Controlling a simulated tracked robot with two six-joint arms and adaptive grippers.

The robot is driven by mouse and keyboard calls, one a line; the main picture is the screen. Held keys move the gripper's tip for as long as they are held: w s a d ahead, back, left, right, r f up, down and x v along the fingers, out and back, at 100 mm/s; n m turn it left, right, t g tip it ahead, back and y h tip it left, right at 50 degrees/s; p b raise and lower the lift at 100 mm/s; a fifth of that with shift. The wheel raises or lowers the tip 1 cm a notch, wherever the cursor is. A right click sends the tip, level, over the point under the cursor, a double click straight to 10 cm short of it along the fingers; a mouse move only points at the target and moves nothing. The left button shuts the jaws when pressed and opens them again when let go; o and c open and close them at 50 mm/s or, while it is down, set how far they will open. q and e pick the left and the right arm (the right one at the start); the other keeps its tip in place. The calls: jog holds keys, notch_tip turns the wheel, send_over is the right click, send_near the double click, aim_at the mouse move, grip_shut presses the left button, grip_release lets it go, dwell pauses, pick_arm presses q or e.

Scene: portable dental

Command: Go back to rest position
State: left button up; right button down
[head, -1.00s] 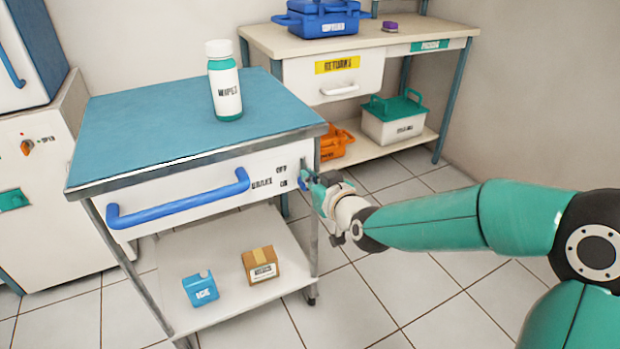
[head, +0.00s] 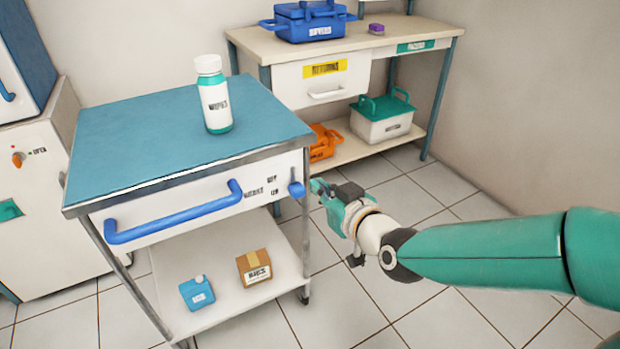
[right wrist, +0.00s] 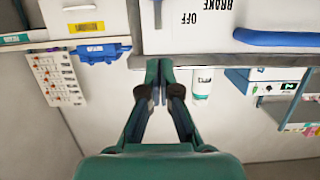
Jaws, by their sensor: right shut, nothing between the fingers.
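My right gripper (head: 316,185) is shut and empty at the right front corner of the cart (head: 190,163). Its fingertips are just right of the blue brake lever (head: 296,188) on the cart's front, with a small gap seeming to lie between them. In the right wrist view the shut fingers (right wrist: 157,68) point up at the cart's front panel, where upside-down BRAKE and OFF labels show. My left gripper is not in view.
A wipes bottle (head: 214,97) stands on the cart's blue top. A blue handle (head: 175,217) sticks out in front. The lower shelf holds an ice pack (head: 197,293) and a carton (head: 254,268). A bench (head: 265,43) stands behind. Floor is clear on the right.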

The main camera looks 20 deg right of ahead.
jog(key=shift+s+r, duration=0.1)
jog(key=shift+s, duration=0.3)
jog(key=shift+d, duration=0.1)
jog(key=s+a+f+g, duration=0.2)
jog(key=f+g, duration=0.1)
jog(key=f, duration=1)
jog(key=s+a+f+g, duration=0.15)
jog(key=f+g, duration=0.25)
jog(key=f, duration=0.8)
jog(key=s+a+f+m+g+y, duration=0.1)
jog(key=s+a+f+g, duration=0.25)
jog(key=s+f, duration=0.5)
jog(key=s+a+f+m+g+y, duration=0.1)
jog(key=s+a+f+g, duration=0.25)
jog(key=s+f, duration=0.5)
notch_tip(320, 180, up, 32)
jog(key=m+p, duration=0.1)
jog(key=p, duration=3.1)
jog(key=shift+s+d+r+g+p, duration=0.2)
jog(key=shift+d+g+p, duration=0.1)
jog(key=shift+p, duration=0.1)
